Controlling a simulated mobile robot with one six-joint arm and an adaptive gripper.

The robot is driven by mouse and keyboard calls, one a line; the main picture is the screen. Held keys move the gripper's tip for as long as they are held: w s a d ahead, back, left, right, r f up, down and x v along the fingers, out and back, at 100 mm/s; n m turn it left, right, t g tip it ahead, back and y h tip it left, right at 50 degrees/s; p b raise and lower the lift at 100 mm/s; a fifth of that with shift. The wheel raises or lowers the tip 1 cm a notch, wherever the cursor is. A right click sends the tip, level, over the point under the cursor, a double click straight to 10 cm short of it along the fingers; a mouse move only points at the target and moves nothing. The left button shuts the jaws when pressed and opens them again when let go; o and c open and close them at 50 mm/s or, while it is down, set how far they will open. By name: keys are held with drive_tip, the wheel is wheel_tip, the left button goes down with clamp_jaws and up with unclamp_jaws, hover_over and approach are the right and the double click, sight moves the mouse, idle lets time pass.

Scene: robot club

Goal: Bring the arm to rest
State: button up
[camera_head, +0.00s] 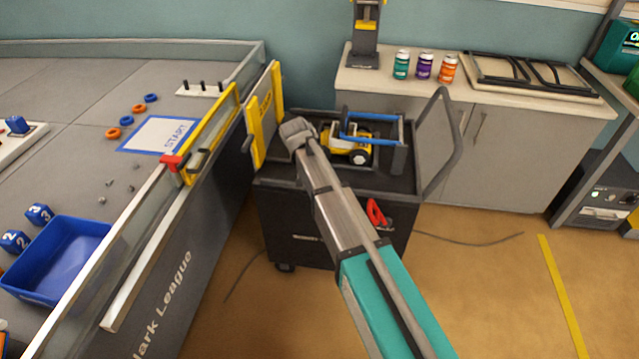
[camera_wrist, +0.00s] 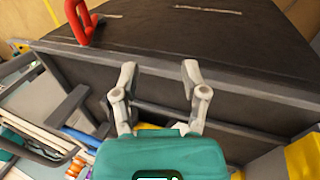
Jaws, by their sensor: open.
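My arm reaches from the bottom of the head view up over the dark cart (camera_head: 290,190), its far end in front of the yellow gate panel side. My gripper (camera_wrist: 160,72) shows in the wrist view, its two grey fingers spread apart with nothing between them. Behind the fingers is the dark side of the cart (camera_wrist: 230,95). In the head view I cannot make out the fingers.
A yellow and white toy vehicle (camera_head: 348,145) and a red looped object (camera_head: 377,213) are on the cart. The walled game field (camera_head: 60,85) stands at left, a counter (camera_head: 430,92) with three bottles behind. Open floor (camera_head: 480,290) lies at right.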

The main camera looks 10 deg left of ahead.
idle(0.4)
drive_tip(key=s+d+y, duration=0.1)
drive_tip(key=s+d, duration=0.4)
drive_tip(key=d, duration=0.6)
drive_tip(key=s+d+f+y, duration=0.15)
drive_tip(key=s+d, duration=0.35)
drive_tip(key=d, duration=0.6)
drive_tip(key=s+d+r+y, duration=0.1)
drive_tip(key=s+d, duration=0.4)
drive_tip(key=d, duration=0.5)
wheel_tip(320, 180, up, 20)
drive_tip(key=p, duration=2.1)
drive_tip(key=shift+d+r+m, duration=0.25)
drive_tip(key=shift+m, duration=0.15)
drive_tip(key=shift+w, duration=0.1)
